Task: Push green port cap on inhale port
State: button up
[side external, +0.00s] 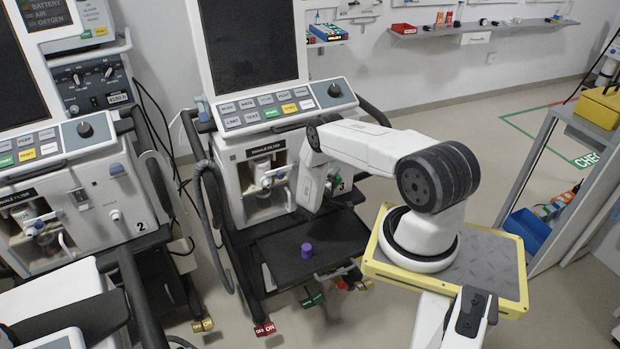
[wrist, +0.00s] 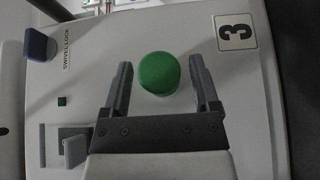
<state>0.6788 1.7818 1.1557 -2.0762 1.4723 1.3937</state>
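The green port cap (wrist: 158,73) shows in the wrist view against the pale front panel of ventilator 3 (wrist: 200,35). My gripper (wrist: 161,78) has one dark finger on each side of the cap, with a narrow gap at each side, so it is open around it. The inhale port is not visible; I cannot tell whether the cap sits on it. In the side view a small green patch (side external: 337,180) shows beside my arm at the ventilator's right front; my fingers are mostly hidden there.
A purple cap (side external: 306,250) stands on the ventilator's black shelf (side external: 345,235). A blue swivel lock knob (wrist: 39,44) and a grey latch (wrist: 75,150) sit left of my fingers in the wrist view. Another ventilator (side external: 90,205) stands to the left.

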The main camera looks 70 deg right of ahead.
jog(key=shift+a, duration=0.15)
jog(key=shift+w+a, duration=0.65)
jog(key=shift+a, duration=3.1)
jog(key=w+a+r+g+y, duration=0.3)
jog(key=a+r+y, duration=0.6)
jog(key=r, duration=0.5)
jog(key=s+a+r+t+y, duration=0.1)
jog(key=a+r+t+y, duration=0.1)
jog(key=a+r, duration=0.3)
jog(key=s+a+r+n+t+y, duration=0.1)
jog(key=s+a+r+t+y, duration=0.1)
jog(key=a, duration=1)
jog(key=s+a+r+n+t+y, duration=0.1)
jog(key=a+r+t+y, duration=0.3)
jog(key=a+r, duration=0.4)
jog(key=shift+s+a+r+y, duration=0.25)
jog(key=shift+a+r+y, duration=0.15)
jog(key=shift+a, duration=0.05)
